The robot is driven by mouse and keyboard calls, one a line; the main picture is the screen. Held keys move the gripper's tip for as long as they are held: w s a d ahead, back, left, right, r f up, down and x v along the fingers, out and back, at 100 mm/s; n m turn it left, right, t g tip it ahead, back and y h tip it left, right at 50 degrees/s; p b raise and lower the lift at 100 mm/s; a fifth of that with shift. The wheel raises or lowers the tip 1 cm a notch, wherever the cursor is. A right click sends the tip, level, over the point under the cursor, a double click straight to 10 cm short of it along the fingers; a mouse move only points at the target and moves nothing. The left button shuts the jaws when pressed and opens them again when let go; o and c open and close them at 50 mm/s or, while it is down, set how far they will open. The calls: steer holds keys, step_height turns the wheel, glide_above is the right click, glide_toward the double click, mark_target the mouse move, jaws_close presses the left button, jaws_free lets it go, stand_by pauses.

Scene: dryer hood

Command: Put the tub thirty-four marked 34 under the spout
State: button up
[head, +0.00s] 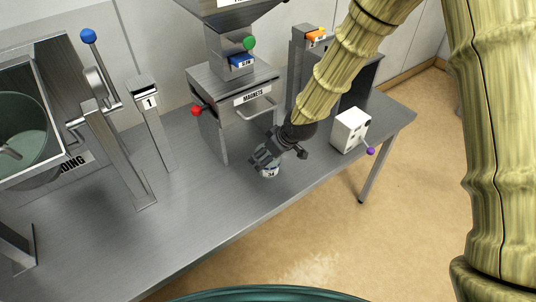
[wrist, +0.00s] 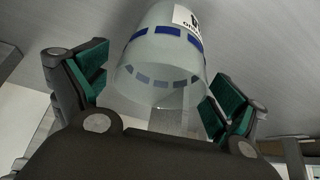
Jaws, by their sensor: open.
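A small pale tub (head: 269,173) stands on the metal bench, mostly hidden by my gripper; its label shows in part and looks like 34. In the wrist view, a translucent tub (wrist: 158,65) with a band of blue dashes and a partly cut-off white label sits between the fingers. My gripper (head: 266,160) is open around the tub; gaps to the green finger pads show in the wrist view (wrist: 158,95). A metal hopper with a neck (head: 222,45) stands above the box marked MAGNETS; I cannot tell whether its outlet is the spout.
The MAGNETS box (head: 233,92) has a red knob and a handle, close behind my gripper. A white block (head: 350,131) with a purple knob stands to the right. A post marked 1 (head: 149,103) and a blue-knobbed lever (head: 89,37) stand left. The front-left bench is clear.

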steer(key=b+v, duration=0.1)
steer(key=v, duration=1.1)
steer(key=shift+f, duration=0.1)
